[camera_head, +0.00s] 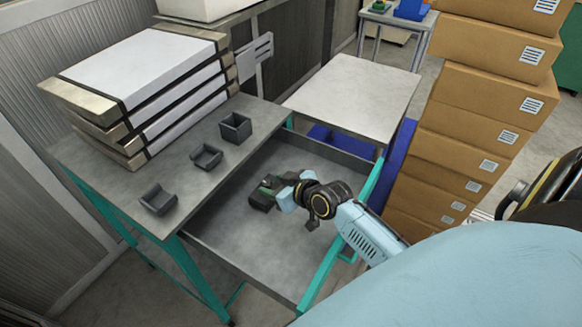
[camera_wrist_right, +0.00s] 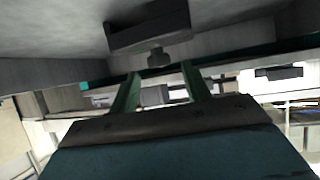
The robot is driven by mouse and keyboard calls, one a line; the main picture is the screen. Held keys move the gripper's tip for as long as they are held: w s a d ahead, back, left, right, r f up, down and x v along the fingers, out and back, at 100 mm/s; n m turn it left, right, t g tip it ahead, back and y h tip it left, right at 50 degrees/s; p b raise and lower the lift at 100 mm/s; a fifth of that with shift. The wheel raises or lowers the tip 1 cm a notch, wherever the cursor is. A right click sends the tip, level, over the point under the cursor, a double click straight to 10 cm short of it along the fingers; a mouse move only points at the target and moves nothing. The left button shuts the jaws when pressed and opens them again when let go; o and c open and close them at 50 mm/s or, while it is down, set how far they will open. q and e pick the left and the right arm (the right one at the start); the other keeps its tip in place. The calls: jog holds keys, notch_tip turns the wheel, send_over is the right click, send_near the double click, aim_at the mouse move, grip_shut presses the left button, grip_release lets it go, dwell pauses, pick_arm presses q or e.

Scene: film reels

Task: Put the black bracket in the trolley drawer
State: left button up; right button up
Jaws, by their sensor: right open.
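The trolley has a grey top (camera_head: 190,185) and teal legs. Its drawer (camera_head: 235,245) is pulled out, with a wide bare grey floor. A black block-like piece (camera_head: 260,200), which looks like the bracket, is inside the drawer outline at the fingertips of my right gripper (camera_head: 269,186). In the right wrist view, the gripper (camera_wrist_right: 158,85) has its two green fingers apart. A black bracket-shaped piece (camera_wrist_right: 148,30) sits just beyond them against a grey surface, with a small knob pointing towards the gap. I cannot tell whether fingers and piece touch. My left gripper is not in view.
Three dark holders stand on the trolley top: a square box (camera_head: 235,127), a shallow tray (camera_head: 206,156) and a cradle (camera_head: 158,201). Stacked flat boxes (camera_head: 150,75) lie behind them. A pale table (camera_head: 352,95) is behind the drawer, and tall cartons (camera_head: 465,150) stand right.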

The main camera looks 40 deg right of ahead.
jog(key=p+v, duration=0.1)
jog(key=v, duration=0.7)
dwell(1.1)
